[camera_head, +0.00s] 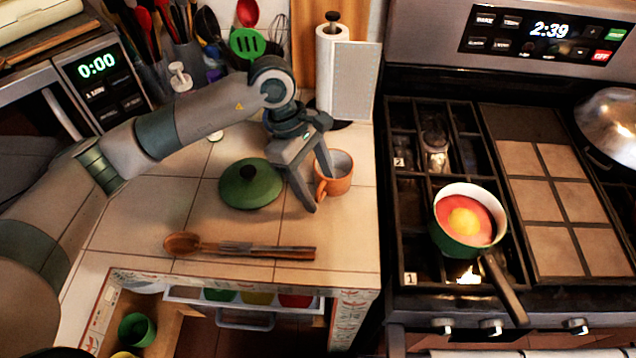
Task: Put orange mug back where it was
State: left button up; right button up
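The orange mug (341,180) stands upright on the tiled counter, right of the green lid and in front of the paper towel roll. Its pale inside shows from above, and its handle points to the left and front. My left gripper (319,192) reaches down at the mug's left side, with its two fingers spread apart. One finger is left of the handle and the other overlaps the mug's left rim in the picture. I cannot tell whether either finger touches the mug. My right gripper is not in view.
A green lid (250,186) lies left of the gripper. A wooden spoon (188,244) lies near the front edge. The paper towel roll (331,65) stands behind the mug. On the stove at right, a green pan (461,247) holds red and yellow contents. An open drawer is below.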

pick_arm(q)
jog(key=shift+r, duration=0.1)
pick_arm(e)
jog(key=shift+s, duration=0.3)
pick_arm(q)
jog(key=shift+a+r, duration=0.1)
jog(key=shift+r, duration=0.1)
jog(key=p+v, duration=0.1)
jog(key=v, duration=1)
jog(key=shift+r, duration=0.25)
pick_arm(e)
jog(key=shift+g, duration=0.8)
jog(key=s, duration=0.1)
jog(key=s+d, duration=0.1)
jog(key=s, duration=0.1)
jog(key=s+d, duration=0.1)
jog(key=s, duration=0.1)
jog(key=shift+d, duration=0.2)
pick_arm(q)
jog(key=shift+w, duration=0.1)
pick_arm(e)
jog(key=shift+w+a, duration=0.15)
